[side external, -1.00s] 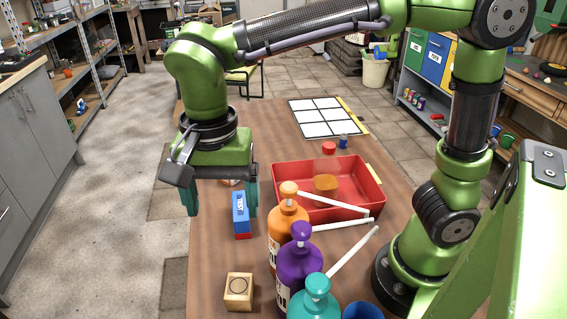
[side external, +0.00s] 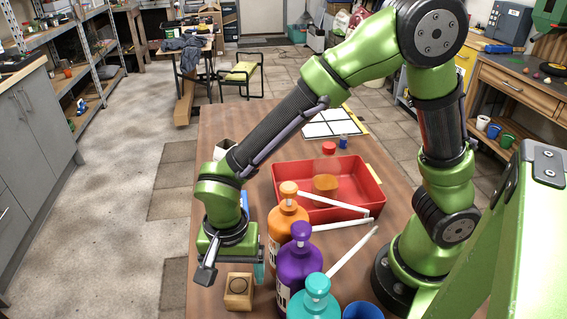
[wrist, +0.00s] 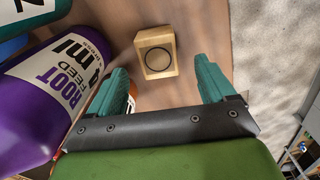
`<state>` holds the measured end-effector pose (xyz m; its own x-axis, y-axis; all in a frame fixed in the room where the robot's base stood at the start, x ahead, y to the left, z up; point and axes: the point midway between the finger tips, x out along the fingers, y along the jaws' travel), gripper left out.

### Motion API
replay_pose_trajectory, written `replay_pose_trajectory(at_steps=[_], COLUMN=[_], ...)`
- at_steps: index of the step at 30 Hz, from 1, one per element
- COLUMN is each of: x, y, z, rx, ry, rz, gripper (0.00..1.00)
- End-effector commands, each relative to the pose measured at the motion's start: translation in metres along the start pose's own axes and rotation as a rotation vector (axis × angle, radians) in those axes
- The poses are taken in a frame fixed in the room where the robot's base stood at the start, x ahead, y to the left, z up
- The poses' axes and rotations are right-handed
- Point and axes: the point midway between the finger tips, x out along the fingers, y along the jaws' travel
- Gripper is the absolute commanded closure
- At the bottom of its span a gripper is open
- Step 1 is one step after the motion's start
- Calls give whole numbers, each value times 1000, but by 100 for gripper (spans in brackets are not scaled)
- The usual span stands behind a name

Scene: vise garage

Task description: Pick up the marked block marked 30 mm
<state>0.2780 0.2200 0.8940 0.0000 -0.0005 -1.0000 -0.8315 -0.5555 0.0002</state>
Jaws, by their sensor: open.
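A small wooden block (side external: 238,291) with a dark ring on its top sits on the brown table near its left edge in the side view. It also shows in the wrist view (wrist: 156,53), upright on the table. No 30 mm lettering is readable on it. My gripper (side external: 236,268) is low over the table, just behind the block in the side view. In the wrist view my gripper (wrist: 163,80) has its two teal fingers spread wide, with nothing between them. The block lies ahead of the fingertips, roughly centred between them.
Orange (side external: 286,235), purple (side external: 298,265) and teal (side external: 315,300) pump bottles stand close to the right of my gripper. The purple bottle (wrist: 45,100) is near the left finger. A red tray (side external: 350,180) lies behind. The table (side external: 205,305) is bare left of the block.

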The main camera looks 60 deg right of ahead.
Motion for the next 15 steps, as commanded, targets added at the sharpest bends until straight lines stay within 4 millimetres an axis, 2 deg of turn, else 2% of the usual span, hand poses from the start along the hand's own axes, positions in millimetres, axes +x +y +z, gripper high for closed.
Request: replay_pose_trajectory(at_steps=[5,12,15], x=[14,48,55], y=[2,3,3], z=[0,1,1], rx=[2,1,1], ry=[-1,-1,-1], rz=[4,3,1], gripper=[17,17,17])
